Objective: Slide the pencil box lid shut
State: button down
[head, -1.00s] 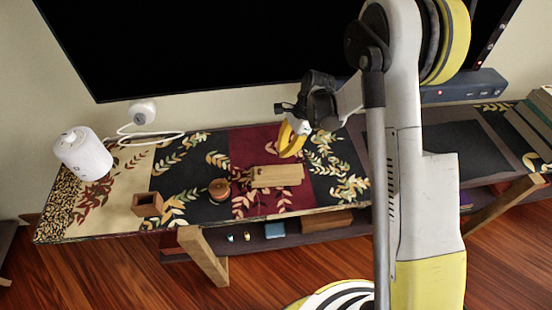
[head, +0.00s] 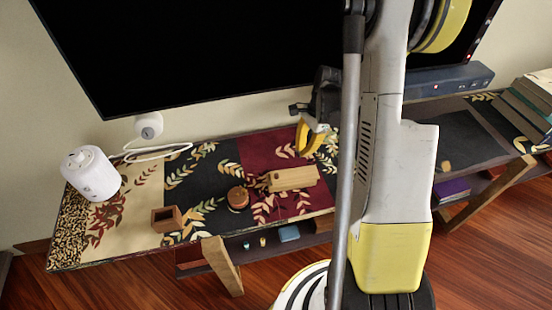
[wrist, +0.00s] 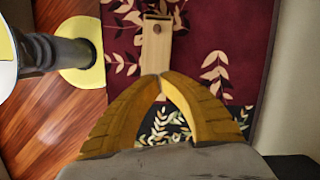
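The pencil box (head: 293,178) is a long pale wooden box lying on the dark red part of the table runner. In the wrist view the box (wrist: 156,50) lies lengthwise beyond my fingertips, with a small dark dot on its top. Its far end looks different, but I cannot make out how far the lid is open. My gripper (head: 308,150) is just behind the box in the head view. In the wrist view the yellow fingers of my gripper (wrist: 161,76) meet at the tips, with nothing between them, close to the box's near end. Contact is unclear.
A round wooden container (head: 238,198) stands just left of the box. A small square wooden cup (head: 166,219) and a white cylinder (head: 91,173) are further left. A large black screen (head: 200,50) rises behind the table. Books (head: 525,105) lie at the far right.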

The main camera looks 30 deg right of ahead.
aim_at(278, 174)
jog(key=b+x, duration=0.1)
jog(key=x, duration=0.3)
jog(key=b+x, duration=0.2)
jog(key=x, duration=0.3)
jog(key=shift+s+d+f+b, duration=0.1)
jog(key=shift+d+f+b, duration=0.1)
jog(key=shift+b, duration=0.1)
jog(key=a, duration=0.2)
jog(key=shift+a+r+b, duration=0.2)
jog(key=shift+a+b, duration=0.15)
jog(key=shift+w+a+r, duration=0.15)
jog(key=shift+w+a, duration=0.05)
jog(key=shift+a, duration=0.5)
jog(key=a, duration=0.2)
jog(key=shift+w+a+b, duration=0.35)
jog(key=shift+w+b, duration=0.05)
jog(key=shift+d, duration=0.1)
